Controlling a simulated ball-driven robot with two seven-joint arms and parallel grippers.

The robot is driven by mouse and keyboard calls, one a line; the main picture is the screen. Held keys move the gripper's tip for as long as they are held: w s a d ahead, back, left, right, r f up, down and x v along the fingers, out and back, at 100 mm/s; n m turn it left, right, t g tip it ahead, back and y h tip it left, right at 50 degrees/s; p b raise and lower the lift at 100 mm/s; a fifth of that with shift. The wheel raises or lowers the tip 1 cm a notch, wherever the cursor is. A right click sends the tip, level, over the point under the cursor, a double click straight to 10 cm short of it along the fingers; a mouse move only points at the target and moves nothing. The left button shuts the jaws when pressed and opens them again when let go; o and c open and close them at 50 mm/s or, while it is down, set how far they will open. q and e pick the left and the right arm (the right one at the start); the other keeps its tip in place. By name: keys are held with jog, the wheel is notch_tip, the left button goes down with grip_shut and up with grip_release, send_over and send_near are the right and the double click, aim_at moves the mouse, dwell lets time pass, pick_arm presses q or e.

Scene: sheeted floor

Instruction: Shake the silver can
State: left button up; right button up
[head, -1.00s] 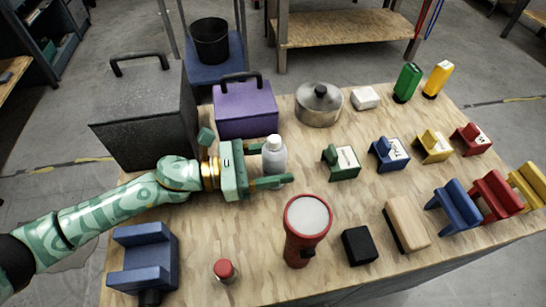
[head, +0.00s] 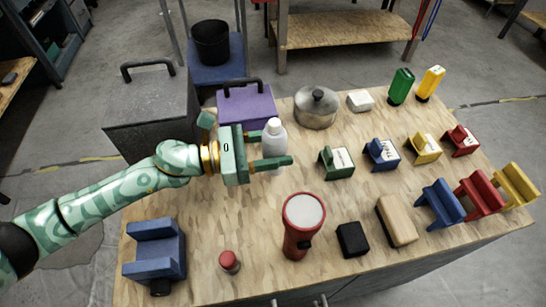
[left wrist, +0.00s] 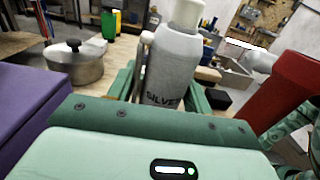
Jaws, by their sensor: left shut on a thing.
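The silver can (head: 274,138) is a pale grey bottle-shaped can with a white cap. My left gripper (head: 268,150) is shut around its body, with one finger on the far side and one on the near side. The can is upright and appears raised a little above the table. In the left wrist view the can (left wrist: 172,65) stands between the fingers with part of the word "SILVER" showing. Its lower end is hidden behind the gripper. My right gripper is not in view.
The purple box (head: 247,105) and dark grey box (head: 150,108) stand behind and left of the can. A pot (head: 316,107) is behind right. A red flashlight (head: 299,236) stands in front, and small coloured holders line the right.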

aim_at(274, 119)
pick_arm(q)
notch_tip(274, 119, up, 8)
jog(key=p, duration=0.5)
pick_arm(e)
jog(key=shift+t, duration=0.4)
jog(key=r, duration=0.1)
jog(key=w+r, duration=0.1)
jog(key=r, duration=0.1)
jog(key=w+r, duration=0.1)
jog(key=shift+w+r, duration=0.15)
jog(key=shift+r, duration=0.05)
